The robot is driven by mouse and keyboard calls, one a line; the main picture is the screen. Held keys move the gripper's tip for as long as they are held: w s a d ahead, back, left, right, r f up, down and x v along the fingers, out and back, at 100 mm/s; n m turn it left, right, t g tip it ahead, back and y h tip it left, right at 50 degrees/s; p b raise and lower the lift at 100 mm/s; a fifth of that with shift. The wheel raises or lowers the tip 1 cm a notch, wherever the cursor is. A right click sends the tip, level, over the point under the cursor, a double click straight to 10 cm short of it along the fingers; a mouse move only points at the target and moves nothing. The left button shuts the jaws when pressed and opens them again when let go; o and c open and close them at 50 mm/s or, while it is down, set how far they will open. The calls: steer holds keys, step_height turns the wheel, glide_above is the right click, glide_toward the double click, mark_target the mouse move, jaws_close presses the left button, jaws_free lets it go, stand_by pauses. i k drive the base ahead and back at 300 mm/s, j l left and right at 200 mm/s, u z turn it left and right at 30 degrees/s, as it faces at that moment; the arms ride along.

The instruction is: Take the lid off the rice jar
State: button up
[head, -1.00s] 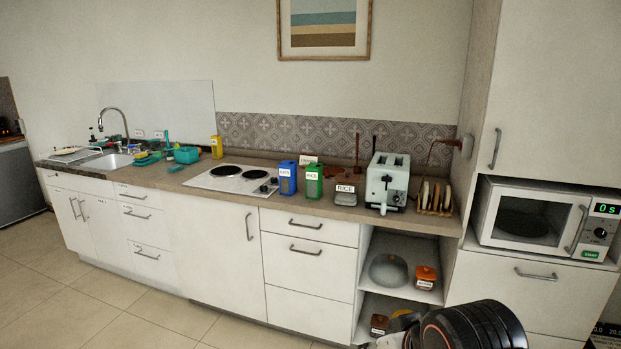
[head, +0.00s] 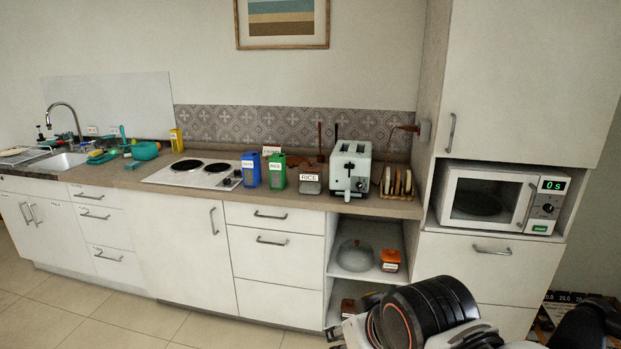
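A low jar (head: 310,184) with a white "RICE" label stands on the counter, left of the toaster. Its top looks flat and greyish, and it seems closed, but it is too small to make out the lid clearly. A green box (head: 277,171) just left of it also has a small label that seems to read "RICE". Black and white links of my arm fill the bottom right of the head view, well below and in front of the counter. I cannot make out my gripper's fingers, and nothing of mine touches the jar.
A blue box (head: 251,169), a toaster (head: 351,168) and a rack (head: 397,182) stand near the jar. Below, an open shelf holds a glass dome (head: 355,256) and an orange jar (head: 390,259). A microwave (head: 486,199) is at right. A hob (head: 201,172) lies left.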

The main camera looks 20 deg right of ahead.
mark_target(309, 166)
steer(key=i+l+u, duration=0.25)
steer(key=i+l, duration=0.35)
steer(key=i+l+u, duration=0.25)
steer(key=i+l, duration=0.45)
